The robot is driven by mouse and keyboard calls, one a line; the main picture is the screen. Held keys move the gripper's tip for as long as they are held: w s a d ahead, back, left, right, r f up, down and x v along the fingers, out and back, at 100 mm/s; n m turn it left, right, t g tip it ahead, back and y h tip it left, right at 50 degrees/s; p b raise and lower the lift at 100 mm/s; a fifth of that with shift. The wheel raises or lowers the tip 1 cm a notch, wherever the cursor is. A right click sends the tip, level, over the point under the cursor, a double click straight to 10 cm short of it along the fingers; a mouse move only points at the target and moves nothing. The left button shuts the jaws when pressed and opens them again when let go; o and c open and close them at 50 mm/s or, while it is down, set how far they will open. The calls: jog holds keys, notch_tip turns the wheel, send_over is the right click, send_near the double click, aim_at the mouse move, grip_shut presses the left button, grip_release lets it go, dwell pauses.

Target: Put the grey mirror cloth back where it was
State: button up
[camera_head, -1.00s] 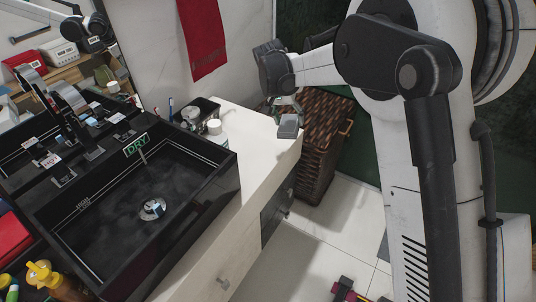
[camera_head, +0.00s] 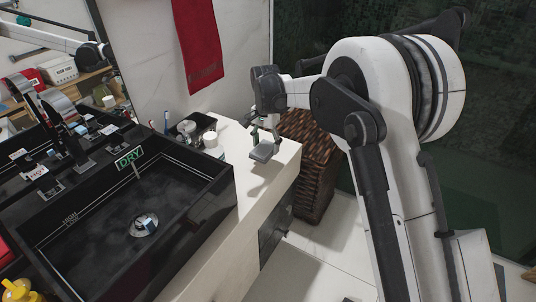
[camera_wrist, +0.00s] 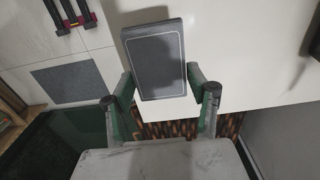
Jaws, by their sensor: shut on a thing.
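The grey mirror cloth (camera_head: 264,151) is a flat, folded-looking dark grey rectangle with a pale border line. My gripper (camera_head: 265,135) is shut on it and holds it over the white counter near its right end. In the wrist view the cloth (camera_wrist: 154,62) sits between the green and grey fingers of my gripper (camera_wrist: 159,84), slightly tilted. A shadow on the counter suggests the cloth is a little above the surface; the exact height is hard to tell.
The white counter (camera_head: 240,150) is clear around the cloth. A black tray (camera_head: 195,129) with small items stands to the left, beyond the black sink (camera_head: 95,245) marked DRY. A red towel (camera_head: 198,45) hangs behind. A wicker basket (camera_head: 312,165) stands right of the counter.

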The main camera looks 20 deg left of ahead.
aim_at(268, 152)
jog(key=shift+w+d+f, duration=0.1)
jog(key=shift+w+f, duration=0.5)
jog(key=shift+w, duration=0.3)
jog(key=shift+f+b, duration=0.35)
jog(key=shift+f, duration=1.55)
jog(key=o, duration=1.1)
jog(key=shift+o, duration=0.2)
jog(key=shift+r, duration=0.15)
notch_tip(268, 152, up, 12)
jog(key=shift+f+p, duration=0.1)
jog(key=shift+p, duration=0.7)
